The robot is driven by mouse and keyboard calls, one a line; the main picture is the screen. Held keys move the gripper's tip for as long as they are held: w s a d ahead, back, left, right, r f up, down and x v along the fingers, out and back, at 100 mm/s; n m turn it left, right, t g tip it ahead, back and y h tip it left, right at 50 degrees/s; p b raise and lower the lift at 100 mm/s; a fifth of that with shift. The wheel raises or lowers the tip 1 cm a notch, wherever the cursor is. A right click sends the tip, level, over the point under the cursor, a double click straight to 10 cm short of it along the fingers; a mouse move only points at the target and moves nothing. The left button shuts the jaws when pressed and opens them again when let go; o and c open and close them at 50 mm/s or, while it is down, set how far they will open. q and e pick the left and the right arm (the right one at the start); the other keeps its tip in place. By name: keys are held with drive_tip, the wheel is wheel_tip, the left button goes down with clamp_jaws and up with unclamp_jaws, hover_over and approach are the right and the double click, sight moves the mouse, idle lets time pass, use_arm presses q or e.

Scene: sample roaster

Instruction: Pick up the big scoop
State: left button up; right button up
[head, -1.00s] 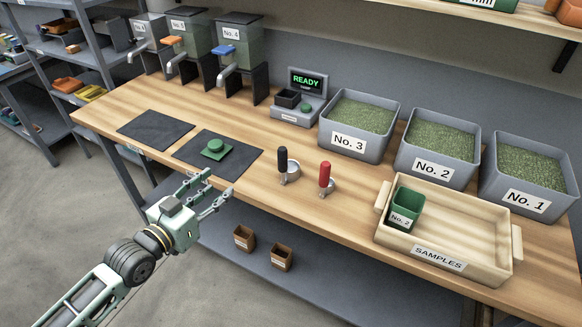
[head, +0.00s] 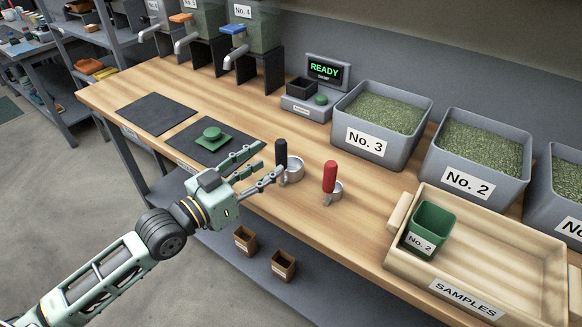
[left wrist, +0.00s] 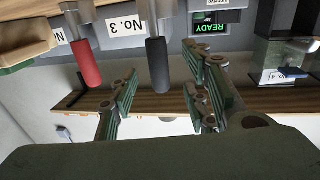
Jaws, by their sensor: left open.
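The scoop with a black handle (head: 281,152) and a metal bowl (head: 292,171) stands handle-up on the bench; its bowl looks larger than the other's. The smaller scoop with a red handle (head: 330,177) stands to its right. My left gripper (head: 268,161) is open and empty, just left of the black handle, its fingers pointing at it. In the left wrist view, which is upside down, the black handle (left wrist: 158,66) shows between and beyond the open fingers (left wrist: 167,92), with the red handle (left wrist: 86,64) to the left. I see no contact. My right gripper is not in view.
A grey No. 3 bin (head: 382,123) and the scale (head: 307,103) stand behind the scoops. A wooden samples tray (head: 400,212) holding a green No. 2 cup (head: 431,228) is at right. A dark mat (head: 176,139) with a green block (head: 212,139) lies at left.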

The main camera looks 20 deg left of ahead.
sight(277, 158)
use_arm(q)
drive_tip(key=shift+p+x, duration=0.45)
drive_tip(key=shift+x, duration=2.5)
drive_tip(key=shift+f, duration=0.1)
drive_tip(key=shift+c, duration=0.4)
clamp_jaws()
